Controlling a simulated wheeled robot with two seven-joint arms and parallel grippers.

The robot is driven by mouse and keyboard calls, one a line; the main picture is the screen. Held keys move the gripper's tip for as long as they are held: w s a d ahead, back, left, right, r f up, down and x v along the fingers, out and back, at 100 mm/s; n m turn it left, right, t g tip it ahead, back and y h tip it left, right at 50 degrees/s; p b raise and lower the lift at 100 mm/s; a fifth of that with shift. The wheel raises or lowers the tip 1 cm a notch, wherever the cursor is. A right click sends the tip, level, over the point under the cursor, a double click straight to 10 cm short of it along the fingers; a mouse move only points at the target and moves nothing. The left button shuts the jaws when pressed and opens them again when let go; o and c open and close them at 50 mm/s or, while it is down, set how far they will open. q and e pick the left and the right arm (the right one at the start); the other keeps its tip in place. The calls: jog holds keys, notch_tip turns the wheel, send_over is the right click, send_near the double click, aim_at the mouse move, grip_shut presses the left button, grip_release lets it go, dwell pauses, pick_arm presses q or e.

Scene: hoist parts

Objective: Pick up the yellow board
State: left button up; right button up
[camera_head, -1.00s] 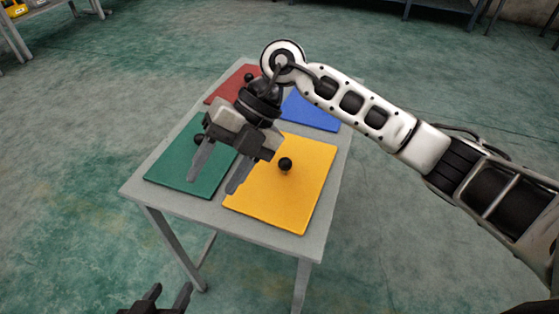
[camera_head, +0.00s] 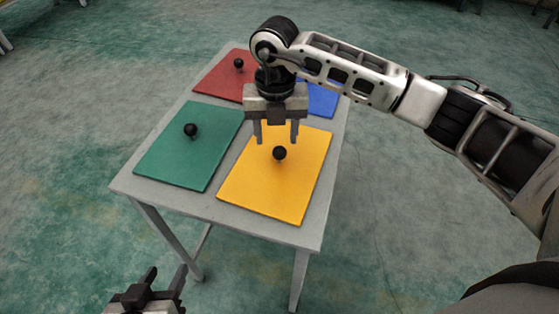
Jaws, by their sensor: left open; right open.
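The yellow board (camera_head: 270,188) lies flat on the front right of the grey table. A black knob (camera_head: 279,153) stands up from it. My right gripper (camera_head: 276,142) hangs with its fingers pointing down over the back part of the yellow board. It is open and empty, its two fingers apart, just behind and above the knob in the picture. My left gripper (camera_head: 160,280) is at the bottom left, in front of the table and away from the boards, open and empty.
On the same table (camera_head: 225,208) lie a green board (camera_head: 205,150) at the left, a red board (camera_head: 215,82) at the back left and a blue board (camera_head: 322,100) at the back right, partly hidden by my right arm. The green and red boards show black knobs. Open floor surrounds the table.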

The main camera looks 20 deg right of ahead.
aim_at(280, 149)
jog(key=f, duration=0.2)
jog(key=s+f, duration=0.1)
jog(key=f, duration=0.1)
jog(key=shift+d+f, duration=0.1)
jog(key=shift+d, duration=0.1)
jog(key=shift+f, duration=0.55)
jog(key=shift+w, duration=0.1)
grip_shut()
